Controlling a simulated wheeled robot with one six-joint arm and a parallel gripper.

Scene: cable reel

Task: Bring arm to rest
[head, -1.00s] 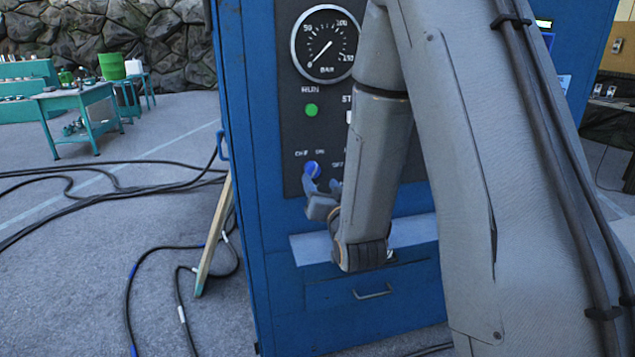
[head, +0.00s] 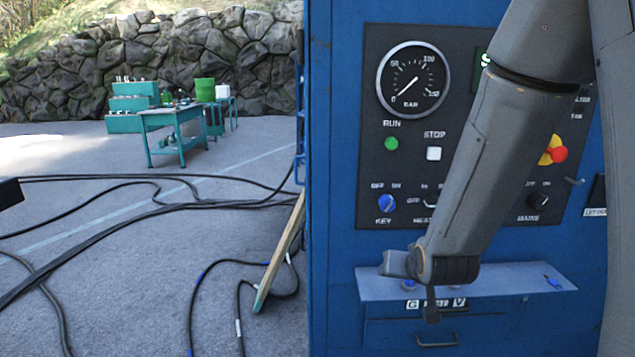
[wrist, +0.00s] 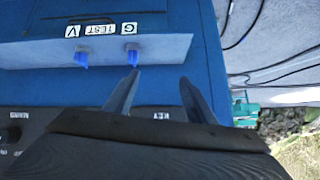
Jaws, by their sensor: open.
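My arm (head: 490,160) hangs across the front of the blue cabinet (head: 335,150) in the head view, its wrist end low, just above the grey shelf (head: 470,283). In the wrist view my gripper (wrist: 158,88) is open, with nothing between its two fingers. The fingers point toward the shelf, which shows upside down there with two blue pieces (wrist: 131,57) by the G and V labels.
The control panel (head: 460,215) behind the arm carries a gauge (head: 412,78), a green RUN button (head: 391,143) and a blue KEY switch (head: 386,203). Another blue piece (head: 552,281) lies at the shelf's right. Black cables (head: 150,200) and a leaning wooden board (head: 280,250) are at left.

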